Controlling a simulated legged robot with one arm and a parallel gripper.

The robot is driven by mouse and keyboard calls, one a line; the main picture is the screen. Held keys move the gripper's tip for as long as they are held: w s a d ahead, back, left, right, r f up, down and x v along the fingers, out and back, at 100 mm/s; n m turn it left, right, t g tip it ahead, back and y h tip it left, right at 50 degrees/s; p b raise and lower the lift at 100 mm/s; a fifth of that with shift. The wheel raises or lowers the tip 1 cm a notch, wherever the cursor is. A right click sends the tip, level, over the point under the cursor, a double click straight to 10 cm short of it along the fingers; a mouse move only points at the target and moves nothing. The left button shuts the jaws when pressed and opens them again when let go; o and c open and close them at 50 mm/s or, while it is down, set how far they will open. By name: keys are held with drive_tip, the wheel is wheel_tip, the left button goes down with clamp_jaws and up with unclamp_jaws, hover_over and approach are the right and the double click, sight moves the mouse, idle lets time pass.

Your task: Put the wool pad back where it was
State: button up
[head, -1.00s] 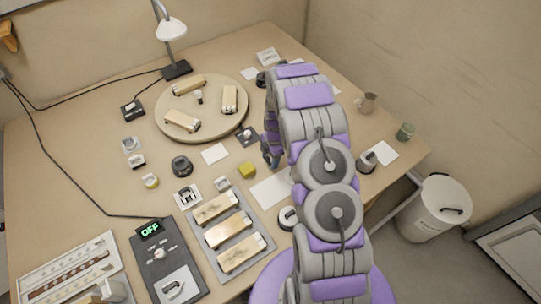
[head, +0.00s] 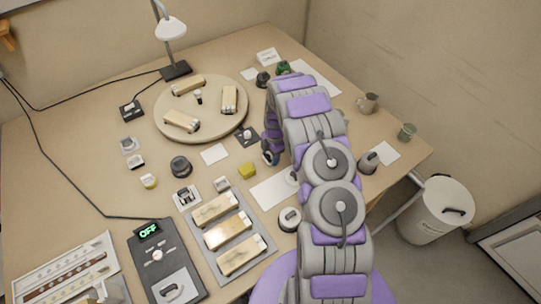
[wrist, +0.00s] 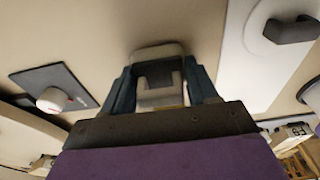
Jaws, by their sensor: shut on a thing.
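My gripper (wrist: 162,90) is shut on a small pale grey piece with a squared, bracket-like handle (wrist: 158,55). I take this to be the wool pad, but its underside is hidden. In the head view my gripper (head: 269,156) is low over the middle of the bench, largely covered by my arm, and the held piece cannot be made out there. A dark plate with a white knob (wrist: 53,97) lies to the left in the wrist view. A white sheet (wrist: 250,65) with a dark-handled piece (wrist: 292,30) lies to the right.
A round wooden board (head: 202,118) with several blocks is at the back. A bin (head: 437,208) stands beyond the right edge.

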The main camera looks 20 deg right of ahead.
drive_tip(key=shift+a, duration=0.15)
drive_tip(key=o, duration=1.2)
drive_tip(key=shift+a, duration=0.1)
drive_tip(key=shift+c, duration=0.2)
drive_tip(key=shift+o, duration=0.2)
drive_tip(key=shift+d, duration=0.2)
